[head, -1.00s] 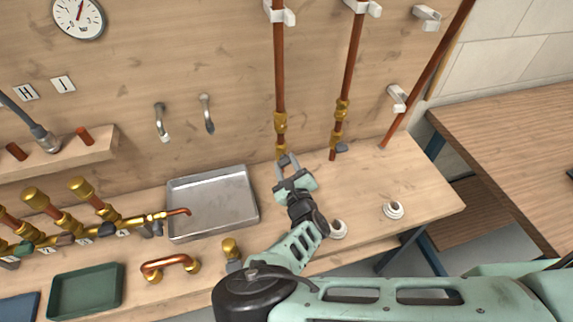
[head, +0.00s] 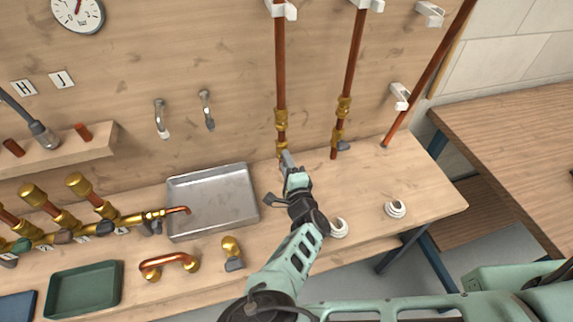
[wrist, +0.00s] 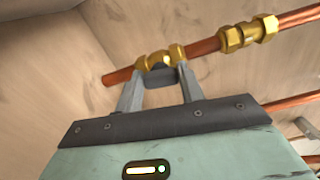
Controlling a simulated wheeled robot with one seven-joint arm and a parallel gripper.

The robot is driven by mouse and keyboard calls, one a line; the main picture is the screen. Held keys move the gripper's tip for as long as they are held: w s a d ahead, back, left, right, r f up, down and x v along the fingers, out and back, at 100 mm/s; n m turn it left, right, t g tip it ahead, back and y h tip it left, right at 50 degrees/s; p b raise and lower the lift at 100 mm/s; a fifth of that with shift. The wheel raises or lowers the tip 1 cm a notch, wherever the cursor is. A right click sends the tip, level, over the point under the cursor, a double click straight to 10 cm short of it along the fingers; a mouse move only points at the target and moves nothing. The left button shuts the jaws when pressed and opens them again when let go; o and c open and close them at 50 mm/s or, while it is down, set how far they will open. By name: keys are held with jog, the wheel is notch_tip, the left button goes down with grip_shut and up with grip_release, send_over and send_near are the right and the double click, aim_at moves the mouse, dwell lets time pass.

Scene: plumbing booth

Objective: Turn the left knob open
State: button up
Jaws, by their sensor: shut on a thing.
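The left vertical copper pipe (head: 280,65) on the wooden wall has a brass valve (head: 281,146) near its lower end. The valve also shows in the wrist view (wrist: 153,59). Its small dark grey knob (wrist: 160,77) sits between my fingers in the wrist view. In the head view the knob is hidden by my gripper (head: 288,162). My gripper is shut on this knob, with one finger on each side of it in the wrist view (wrist: 160,88). How far the knob is turned I cannot tell.
The right pipe (head: 352,60) has a similar brass valve with a grey knob (head: 343,145). A metal tray (head: 212,203) lies left of my gripper. White rings (head: 395,209) lie on the bench at right. A brass elbow (head: 231,247) is near the front.

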jog(key=shift+f+n, duration=0.1)
jog(key=shift+n, duration=0.5)
jog(key=o, duration=1)
jog(key=shift+s, duration=0.1)
